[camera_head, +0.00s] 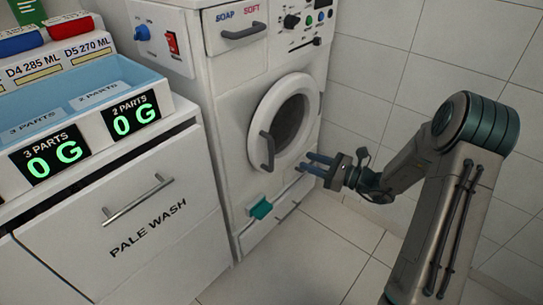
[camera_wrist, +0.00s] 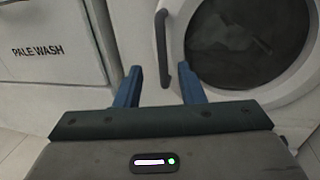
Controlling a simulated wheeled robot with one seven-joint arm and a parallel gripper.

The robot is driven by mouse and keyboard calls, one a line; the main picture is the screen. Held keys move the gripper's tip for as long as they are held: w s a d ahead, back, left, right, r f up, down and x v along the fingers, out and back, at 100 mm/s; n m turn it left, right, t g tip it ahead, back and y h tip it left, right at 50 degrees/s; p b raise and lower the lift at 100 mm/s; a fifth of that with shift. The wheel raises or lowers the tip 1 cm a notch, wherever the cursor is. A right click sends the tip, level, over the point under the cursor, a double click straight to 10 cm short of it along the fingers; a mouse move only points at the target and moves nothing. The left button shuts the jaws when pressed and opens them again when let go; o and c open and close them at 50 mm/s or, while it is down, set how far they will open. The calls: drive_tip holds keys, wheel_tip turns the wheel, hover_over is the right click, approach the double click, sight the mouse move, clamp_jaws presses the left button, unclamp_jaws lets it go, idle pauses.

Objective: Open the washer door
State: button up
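The washer (camera_head: 205,100) is white, with a round door (camera_head: 292,115) that lies shut against its front. The dark grey door handle (camera_head: 268,151) is a curved vertical bar on the door's left side. In the wrist view the handle (camera_wrist: 161,48) stands ahead, its lower end in line with the space between my fingers. My gripper (camera_head: 309,162) is open and empty, its two blue fingers pointing at the washer just right of and below the handle. In the wrist view my gripper (camera_wrist: 160,85) shows its fingers apart. I see no contact with the handle.
A white cabinet with a PALE WASH drawer (camera_head: 138,215) stands left of the washer, with a blue tray (camera_head: 62,92) and scale displays on top. A teal latch (camera_head: 260,208) sits low on the washer. Tiled floor (camera_head: 305,255) in front is clear.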

drive_tip(key=b, duration=0.3)
hover_over(271, 167)
drive_tip(key=shift+w, duration=0.45)
clamp_jaws()
